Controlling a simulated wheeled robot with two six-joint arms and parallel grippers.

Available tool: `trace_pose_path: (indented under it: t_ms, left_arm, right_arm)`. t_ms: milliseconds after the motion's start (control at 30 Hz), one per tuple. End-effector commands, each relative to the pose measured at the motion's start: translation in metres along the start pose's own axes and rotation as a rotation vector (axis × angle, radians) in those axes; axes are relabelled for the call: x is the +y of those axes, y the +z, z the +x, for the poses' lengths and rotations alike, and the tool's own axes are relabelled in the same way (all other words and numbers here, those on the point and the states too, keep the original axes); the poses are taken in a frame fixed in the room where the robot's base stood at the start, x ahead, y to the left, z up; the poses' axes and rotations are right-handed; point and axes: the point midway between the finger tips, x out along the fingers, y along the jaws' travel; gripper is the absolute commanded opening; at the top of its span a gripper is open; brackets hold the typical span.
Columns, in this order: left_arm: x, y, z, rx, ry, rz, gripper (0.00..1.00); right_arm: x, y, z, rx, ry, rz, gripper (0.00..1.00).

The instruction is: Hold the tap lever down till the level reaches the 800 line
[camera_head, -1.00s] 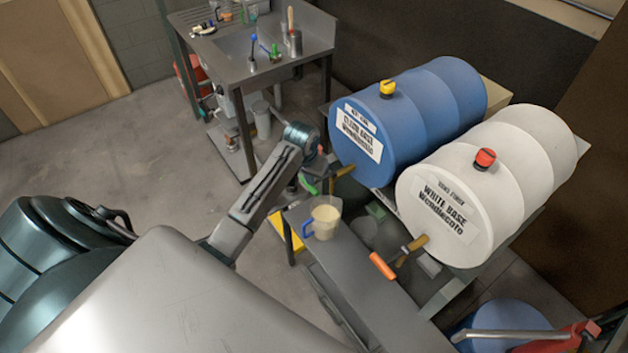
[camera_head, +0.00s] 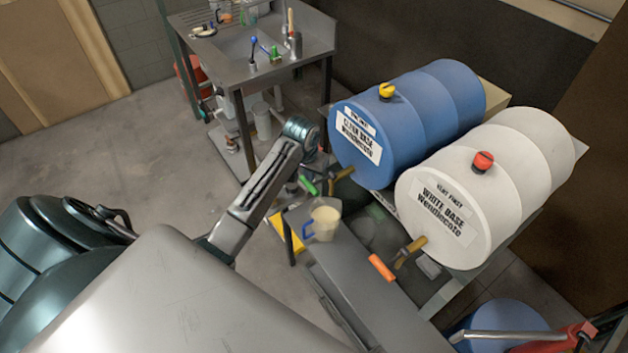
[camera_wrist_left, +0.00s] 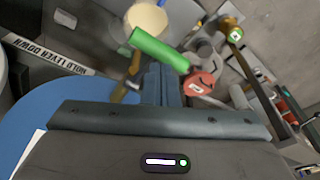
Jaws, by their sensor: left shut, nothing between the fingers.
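The blue clear base drum (camera_head: 410,115) lies on its side on a stand, with a brass tap (camera_head: 342,174) low on its front. The tap's green lever (camera_head: 308,186) also shows in the left wrist view (camera_wrist_left: 158,50). My left gripper (camera_wrist_left: 160,84) is shut and empty, its fingertips right by the green lever; I cannot tell whether they touch. A jug (camera_head: 324,222) with a blue handle stands on the grey bench below the tap and holds cream-coloured liquid. Its level lines are too small to read. My right gripper is out of view.
The white base drum (camera_head: 490,190) lies beside the blue one, its tap having an orange lever (camera_head: 381,267). A metal sink table (camera_head: 228,48) stands at the back. A "hold lever down" label (camera_wrist_left: 45,55) shows in the left wrist view. Open floor (camera_head: 130,150) lies to the left.

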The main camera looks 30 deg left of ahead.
Motion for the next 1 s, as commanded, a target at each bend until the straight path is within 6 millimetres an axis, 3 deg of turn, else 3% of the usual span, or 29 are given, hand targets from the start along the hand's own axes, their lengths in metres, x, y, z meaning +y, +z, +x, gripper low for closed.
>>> trace_pose_path:
  t_ms: [367,800,1000]
  left_arm:
    - [0.000,-0.001,-0.006,0.000,0.000,0.000,0.00]
    - [0.000,-0.009,-0.046,0.001,0.001,0.001,0.00]
    - [0.000,-0.010,-0.053,-0.001,0.001,0.000,0.00]
  right_arm:
    - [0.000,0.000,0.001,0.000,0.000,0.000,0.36]
    - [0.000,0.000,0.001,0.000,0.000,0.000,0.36]
    - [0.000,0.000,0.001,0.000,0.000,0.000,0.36]
